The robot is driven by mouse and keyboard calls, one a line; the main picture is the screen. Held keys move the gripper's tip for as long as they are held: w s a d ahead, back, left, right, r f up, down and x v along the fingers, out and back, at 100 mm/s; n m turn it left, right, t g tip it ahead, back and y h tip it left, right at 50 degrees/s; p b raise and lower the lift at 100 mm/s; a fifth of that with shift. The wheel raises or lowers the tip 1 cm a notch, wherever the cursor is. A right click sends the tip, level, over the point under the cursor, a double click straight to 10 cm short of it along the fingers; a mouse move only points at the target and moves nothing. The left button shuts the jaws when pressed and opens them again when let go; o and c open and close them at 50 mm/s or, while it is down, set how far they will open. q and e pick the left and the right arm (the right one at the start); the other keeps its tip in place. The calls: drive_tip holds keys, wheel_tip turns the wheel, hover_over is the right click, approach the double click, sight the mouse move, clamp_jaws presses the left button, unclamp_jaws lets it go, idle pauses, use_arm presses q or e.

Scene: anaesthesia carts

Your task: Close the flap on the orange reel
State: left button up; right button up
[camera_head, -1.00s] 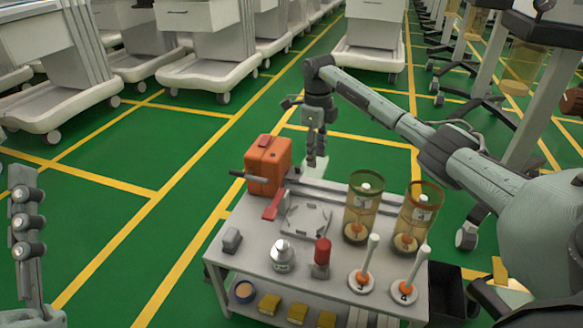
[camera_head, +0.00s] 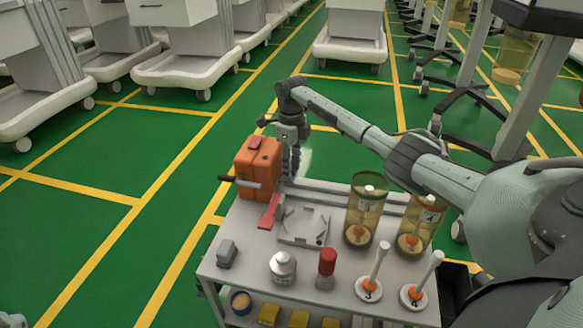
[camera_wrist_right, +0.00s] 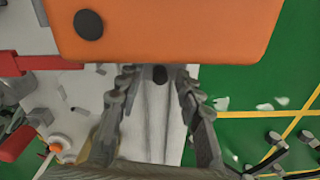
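The orange reel (camera_head: 257,172) is a boxy orange case standing upright at the back left corner of the cart top. It has a dark red patch on top and a grey bar at its front. A red piece (camera_head: 269,212), perhaps its flap, slopes at its lower front; I cannot tell for sure. My right gripper (camera_head: 293,168) points down close beside the reel's right side. In the right wrist view its fingers (camera_wrist_right: 157,78) are apart with nothing between them, and the orange wall (camera_wrist_right: 180,25) lies just past the tips. Only a sliver of my left arm shows at bottom left.
The cart top (camera_head: 250,257) also holds a grey tray (camera_head: 303,226), a silver jar (camera_head: 283,267), a red-capped item (camera_head: 327,265), two amber canisters (camera_head: 365,205) and two white-stemmed pieces (camera_head: 375,270). Green floor is free left of the cart.

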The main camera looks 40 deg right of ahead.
clamp_jaws()
idle(0.3)
